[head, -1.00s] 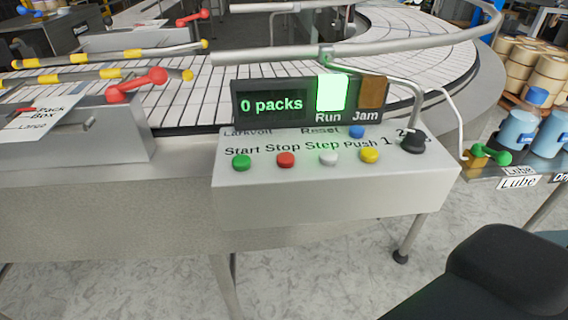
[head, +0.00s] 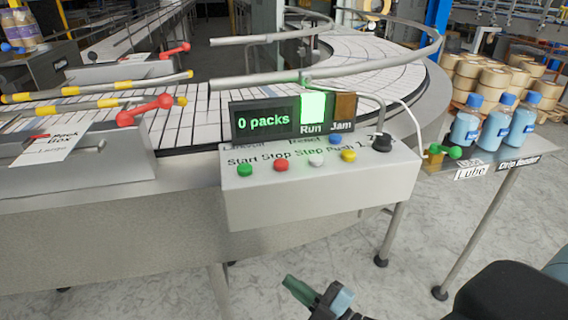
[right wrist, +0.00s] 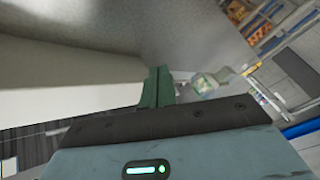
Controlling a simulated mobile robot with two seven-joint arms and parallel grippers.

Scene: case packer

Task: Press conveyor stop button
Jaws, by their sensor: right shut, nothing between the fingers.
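The grey control box (head: 320,195) stands at the front of the conveyor in the head view. Its red Stop button (head: 281,165) sits between the green Start button (head: 244,170) and the white Step button (head: 317,161). The display (head: 292,115) reads "0 packs", with the Run lamp lit green and the Jam lamp dull brown. My right gripper (head: 290,284) is low in the head view, below and in front of the box, apart from the buttons. Its fingers (right wrist: 157,88) are shut and empty in the right wrist view. My left gripper is not in view.
The curved conveyor (head: 375,50) with metal rails runs behind the box. A yellow button (head: 348,156) and a black knob (head: 382,143) are on the box's right part. Blue bottles (head: 497,122) stand on a side shelf at right. Open floor lies below.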

